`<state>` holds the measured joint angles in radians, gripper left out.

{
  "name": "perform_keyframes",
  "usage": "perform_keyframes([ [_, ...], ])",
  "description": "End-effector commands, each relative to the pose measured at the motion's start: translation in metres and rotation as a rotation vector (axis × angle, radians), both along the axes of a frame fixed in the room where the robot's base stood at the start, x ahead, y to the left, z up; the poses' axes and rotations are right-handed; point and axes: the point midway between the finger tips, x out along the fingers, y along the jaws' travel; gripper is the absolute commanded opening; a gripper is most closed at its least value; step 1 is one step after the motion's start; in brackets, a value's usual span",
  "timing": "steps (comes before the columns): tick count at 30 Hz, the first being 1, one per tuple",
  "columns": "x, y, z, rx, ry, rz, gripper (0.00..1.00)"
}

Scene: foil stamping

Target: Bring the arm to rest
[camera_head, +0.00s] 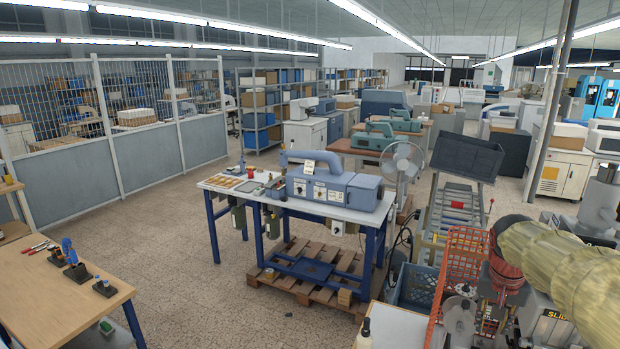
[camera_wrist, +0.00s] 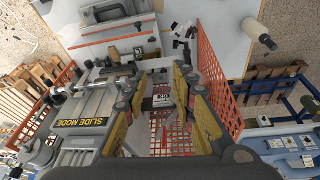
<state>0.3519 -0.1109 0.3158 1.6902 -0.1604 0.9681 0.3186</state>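My gripper (camera_wrist: 160,82) shows in the wrist view with its two black and yellow fingers spread apart. Nothing is held between them. Through the gap I see a small grey and white part (camera_wrist: 160,100) and red mesh, both apparently beyond the fingers. In the head view my arm is at the right edge in a pale yellow ribbed cover, over a machine; I cannot make out the fingers there.
A machine labelled "SLIDE MODE" (camera_wrist: 88,105) lies left of the fingers. An orange mesh guard (camera_head: 460,270) stands close to my arm. A blue-grey machine (camera_head: 340,187) sits on a white-topped bench (camera_head: 225,184). A wooden table (camera_head: 50,300) is at left. Open floor (camera_head: 190,270) lies between.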

Motion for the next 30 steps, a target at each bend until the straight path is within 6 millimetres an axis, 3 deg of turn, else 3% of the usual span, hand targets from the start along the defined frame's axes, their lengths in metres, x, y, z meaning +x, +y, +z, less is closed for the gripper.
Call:
perform_keyframes([
  [8,-0.057,0.057,-0.044,0.02,0.022,0.167,0.27],
  [15,-0.135,0.131,-0.111,0.027,-0.007,0.366,0.27],
  [21,-0.194,0.179,-0.171,0.027,-0.065,0.489,0.27],
  [25,-0.219,0.2,-0.202,0.022,-0.114,0.539,0.27],
  [30,-0.229,0.214,-0.213,0.003,-0.183,0.59,0.27],
])
